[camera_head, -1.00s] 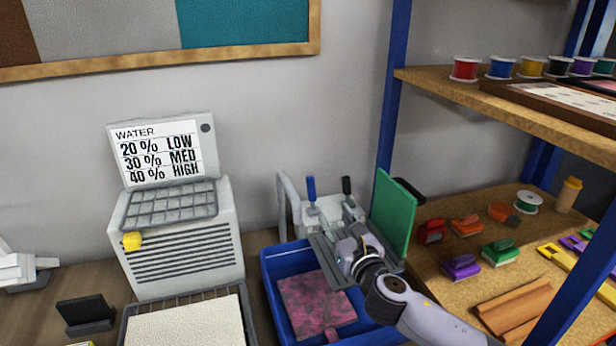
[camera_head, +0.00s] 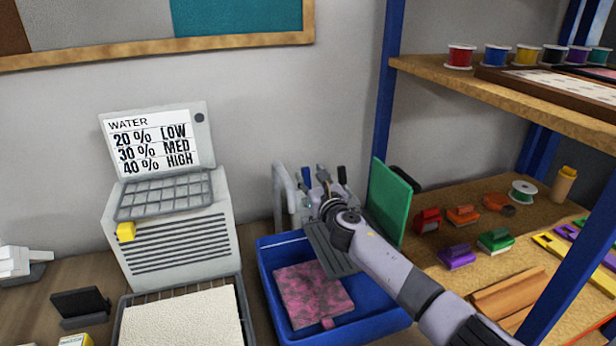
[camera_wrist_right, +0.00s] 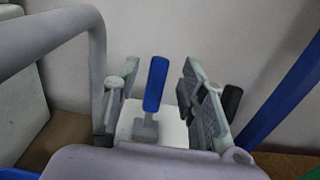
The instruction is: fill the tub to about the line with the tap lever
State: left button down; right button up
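The blue tub (camera_head: 262,275) sits below the grey tap pipe (camera_head: 281,190); the pipe also shows in the wrist view (camera_wrist_right: 98,60). I cannot make out a fill line or water in the tub. A blue-handled lever (camera_head: 307,174) and a black-handled lever (camera_head: 342,174) stand upright behind the tub. My right gripper (camera_head: 320,180) is at the levers. In the wrist view its fingers are apart, with the blue lever (camera_wrist_right: 156,85) between them, seemingly untouched. The black lever (camera_wrist_right: 233,98) is outside the right finger. My left gripper is not in view.
A pink mottled piece (camera_head: 312,293) lies in the tub. A grey ribbed plate (camera_head: 330,250) is at its back, partly behind my arm. A green board (camera_head: 390,200) and blue shelf post (camera_head: 383,100) stand close on the right. A "WATER" percentage sign (camera_head: 155,145) is at left.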

jog(key=shift+b+x, duration=0.65)
jog(key=shift+x, duration=0.65)
jog(key=shift+c, duration=0.5)
grip_shut()
